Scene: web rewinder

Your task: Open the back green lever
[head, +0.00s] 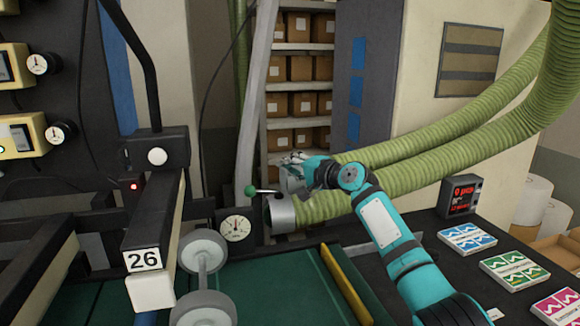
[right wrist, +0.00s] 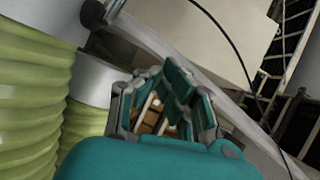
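A lever with a green ball knob (head: 251,190) shows in the head view, its thin rod running right toward the metal hose collars. I cannot tell which collar it belongs to. My right gripper (head: 290,164) is just above and right of the knob, in front of the back hose's end, and looks apart from the knob. My left gripper is out of view.
Two green corrugated hoses (head: 455,152) run from the upper right; the front one ends in a metal collar (head: 281,213). A round gauge (head: 236,228) and grey rollers (head: 203,248) are nearby. A slanted pale post (head: 256,95) stands behind the knob.

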